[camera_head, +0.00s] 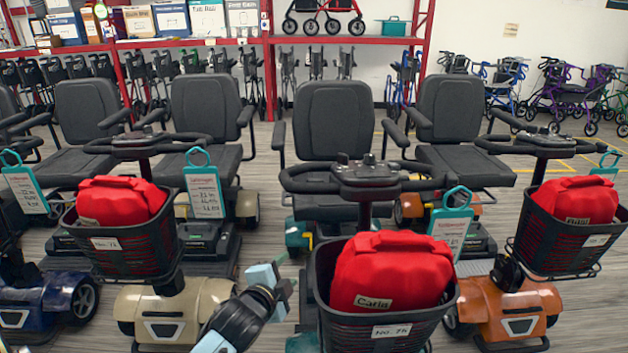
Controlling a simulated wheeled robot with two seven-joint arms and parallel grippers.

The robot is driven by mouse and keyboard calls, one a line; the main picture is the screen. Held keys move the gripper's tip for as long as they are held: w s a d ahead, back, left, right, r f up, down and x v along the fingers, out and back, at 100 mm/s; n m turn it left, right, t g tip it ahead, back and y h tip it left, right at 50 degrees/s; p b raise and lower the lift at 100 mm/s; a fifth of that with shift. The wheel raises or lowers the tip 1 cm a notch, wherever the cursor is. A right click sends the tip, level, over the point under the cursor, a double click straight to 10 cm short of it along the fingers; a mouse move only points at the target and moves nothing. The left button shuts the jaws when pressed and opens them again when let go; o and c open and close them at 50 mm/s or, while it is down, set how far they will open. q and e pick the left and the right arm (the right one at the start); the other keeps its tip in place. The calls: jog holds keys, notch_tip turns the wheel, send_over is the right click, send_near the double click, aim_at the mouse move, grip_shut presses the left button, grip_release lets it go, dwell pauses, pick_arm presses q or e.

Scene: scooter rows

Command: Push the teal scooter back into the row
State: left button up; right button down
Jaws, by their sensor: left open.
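The teal scooter (297,236) stands in the middle, nearer to me than the scooters beside it. It has a black seat (331,120), a black handlebar (365,180) and a black front basket (388,318). The basket hides most of the scooter's front. My left gripper (280,288) is low, just left of the basket, open with nothing between its fingers. I cannot tell whether it touches the scooter. My right gripper is out of view.
A cream scooter (161,315) stands to the left and an orange scooter (516,309) to the right, both with red bags in baskets. A blue scooter (45,300) is at far left. Red shelving (268,60) and several walkers stand behind. Narrow floor gaps separate the scooters.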

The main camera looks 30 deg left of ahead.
aim_at(308, 193)
pick_arm(q)
jog(key=w+a+r+m+t, duration=0.3)
jog(key=w+r+m+t, duration=0.15)
jog(key=r, duration=0.55)
jog(key=shift+m, duration=0.25)
jog(key=w, duration=0.4)
jog(key=w+a+b, duration=0.1)
jog(key=w, duration=0.3)
jog(key=w+b, duration=0.1)
jog(key=w, duration=0.3)
jog(key=shift+w+a+r, duration=0.25)
jog(key=shift+w, duration=0.05)
jog(key=shift+w+a+r+b, duration=0.1)
jog(key=shift+w+b, duration=0.25)
jog(key=shift+w, duration=0.3)
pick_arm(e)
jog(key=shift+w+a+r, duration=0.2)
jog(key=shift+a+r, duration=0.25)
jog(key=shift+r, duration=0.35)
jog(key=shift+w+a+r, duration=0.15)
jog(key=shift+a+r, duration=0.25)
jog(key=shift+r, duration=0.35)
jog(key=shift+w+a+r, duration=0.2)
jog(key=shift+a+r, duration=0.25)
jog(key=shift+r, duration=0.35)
pick_arm(q)
grip_shut()
